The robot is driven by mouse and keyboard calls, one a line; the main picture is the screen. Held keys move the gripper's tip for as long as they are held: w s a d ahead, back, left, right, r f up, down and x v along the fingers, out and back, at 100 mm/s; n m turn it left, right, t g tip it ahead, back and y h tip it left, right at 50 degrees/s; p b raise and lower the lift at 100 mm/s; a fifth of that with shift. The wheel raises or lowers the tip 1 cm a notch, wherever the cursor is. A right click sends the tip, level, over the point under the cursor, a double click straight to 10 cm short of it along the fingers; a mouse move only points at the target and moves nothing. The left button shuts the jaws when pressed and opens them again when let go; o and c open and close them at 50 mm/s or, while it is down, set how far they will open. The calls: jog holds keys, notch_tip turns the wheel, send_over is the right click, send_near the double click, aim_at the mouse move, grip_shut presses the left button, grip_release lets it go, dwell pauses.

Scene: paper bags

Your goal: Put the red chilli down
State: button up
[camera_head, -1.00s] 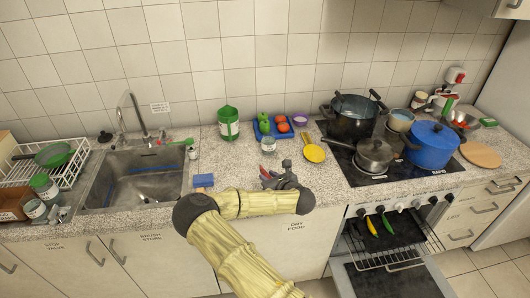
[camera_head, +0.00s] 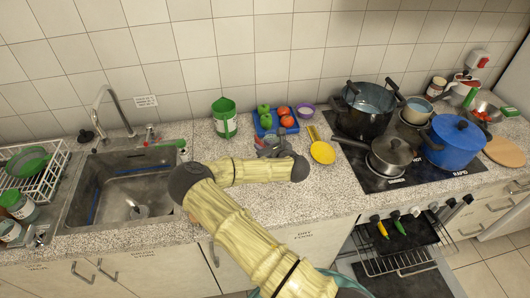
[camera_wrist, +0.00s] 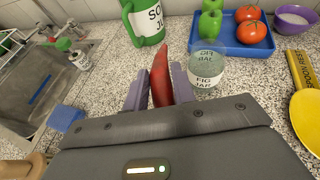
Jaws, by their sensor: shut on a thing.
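The red chilli (camera_wrist: 162,78) stands out between the two fingers of my gripper (camera_wrist: 158,90) in the wrist view, its tip pointing away over the counter. My gripper is shut on it. In the head view my gripper (camera_head: 274,146) is over the counter (camera_head: 325,195), in front of the blue tray, partly hidden by my arm. The chilli is hard to make out there. I cannot tell how high it is above the counter.
A labelled glass jar (camera_wrist: 205,67) stands just right of the chilli. The blue tray (camera_wrist: 235,48) holds tomatoes and green peppers. A yellow spoon rest (camera_head: 322,152) lies right. The sink (camera_head: 125,190) is left, the pots right.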

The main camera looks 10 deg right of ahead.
jog(key=shift+w, duration=0.15)
jog(key=shift+r, duration=0.1)
jog(key=f, duration=0.1)
jog(key=f+p, duration=0.1)
jog(key=f, duration=0.3)
jog(key=shift+d+f+p, duration=0.2)
jog(key=shift+d+p, duration=0.05)
jog(key=shift+p, duration=0.05)
jog(key=shift+a+f, duration=0.1)
jog(key=shift+f, duration=0.25)
jog(key=shift+a+f, duration=0.1)
jog(key=shift+a, duration=0.2)
notch_tip(320, 180, down, 3)
jog(key=shift+d+f+p, duration=0.1)
jog(key=shift+d+p, duration=0.05)
jog(key=shift+p, duration=0.4)
jog(key=shift+f, duration=0.25)
